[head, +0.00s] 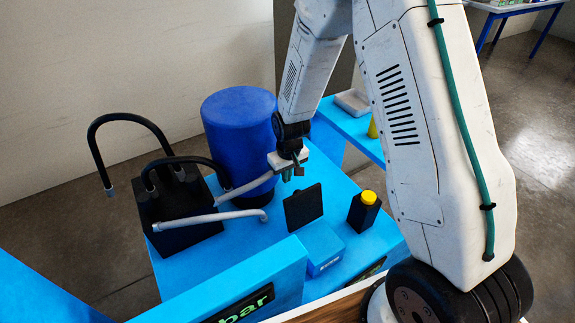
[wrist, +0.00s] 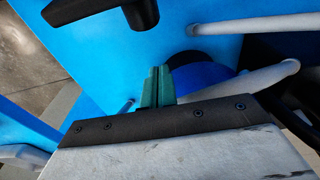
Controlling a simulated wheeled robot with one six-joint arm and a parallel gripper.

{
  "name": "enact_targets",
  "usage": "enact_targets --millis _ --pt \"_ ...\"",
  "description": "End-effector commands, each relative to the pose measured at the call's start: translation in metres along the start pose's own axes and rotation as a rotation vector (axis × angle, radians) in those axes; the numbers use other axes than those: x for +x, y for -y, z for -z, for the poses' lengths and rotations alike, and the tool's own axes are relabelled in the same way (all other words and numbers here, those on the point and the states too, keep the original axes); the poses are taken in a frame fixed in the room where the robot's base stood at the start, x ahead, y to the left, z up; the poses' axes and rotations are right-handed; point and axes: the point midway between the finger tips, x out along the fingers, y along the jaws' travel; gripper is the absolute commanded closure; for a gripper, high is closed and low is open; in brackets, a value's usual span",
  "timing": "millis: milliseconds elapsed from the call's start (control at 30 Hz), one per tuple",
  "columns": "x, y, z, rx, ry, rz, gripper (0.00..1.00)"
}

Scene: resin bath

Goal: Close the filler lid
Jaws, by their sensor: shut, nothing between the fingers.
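A black square plate (head: 303,207), which looks like the filler lid, stands upright at the back edge of a small blue box (head: 322,246) with a white label, in the head view. The lid looks raised, and its hinge is too small to make out. My gripper (head: 292,175) is above and behind the plate, apart from it. In the wrist view its green fingers (wrist: 158,86) are together, with nothing between them. I cannot clearly identify the lid in the wrist view.
A blue drum (head: 238,135) stands behind my gripper. A black box (head: 180,205) with black hoses and grey pipes (head: 215,217) is at left.

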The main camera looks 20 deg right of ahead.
Motion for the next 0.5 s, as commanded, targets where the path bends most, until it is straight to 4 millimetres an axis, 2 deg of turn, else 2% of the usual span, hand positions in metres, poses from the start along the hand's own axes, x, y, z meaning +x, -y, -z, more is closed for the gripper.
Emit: enact_targets --millis 67,300,500 --pt "0.015 0.0 -0.001 0.0 0.003 0.0 1.0" --pt "0.003 0.0 -0.028 0.0 -0.001 0.0 1.0" --pt "0.0 0.0 -0.037 0.0 -0.001 0.0 1.0"
